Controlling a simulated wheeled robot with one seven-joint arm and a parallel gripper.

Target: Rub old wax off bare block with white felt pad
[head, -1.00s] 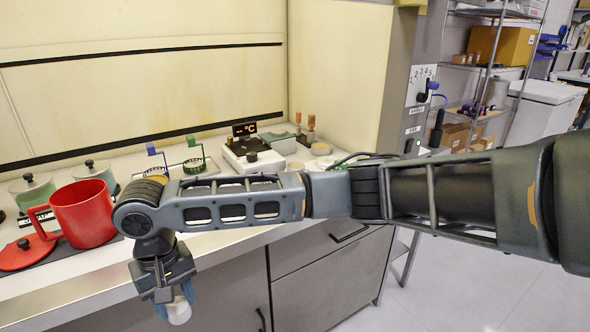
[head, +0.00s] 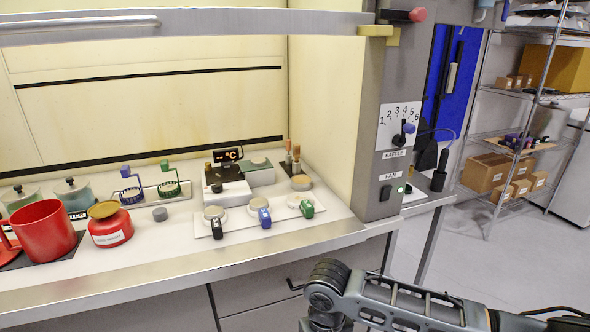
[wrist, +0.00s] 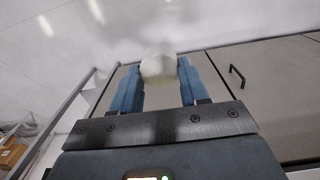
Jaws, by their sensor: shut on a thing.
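In the wrist view my gripper (wrist: 160,75) has its two blue fingers closed on a rounded white pad (wrist: 158,66), held at the fingertips. It looks like the white felt pad. In the head view the gripper is below the picture's edge; only my arm shows at bottom right, in front of the bench. On the bench a white board carries three round pieces with a black handle (head: 216,229), a blue handle (head: 264,217) and a green handle (head: 306,208). I cannot tell which thing is the bare block, and no old wax is clear to see.
A red mug (head: 44,231), a red jar (head: 109,226) and a small grey puck (head: 160,214) stand at left. A device with a °C display (head: 228,155) stands behind the board. The hood's side post (head: 385,130) and the bench's metal front edge (head: 180,269) bound the space.

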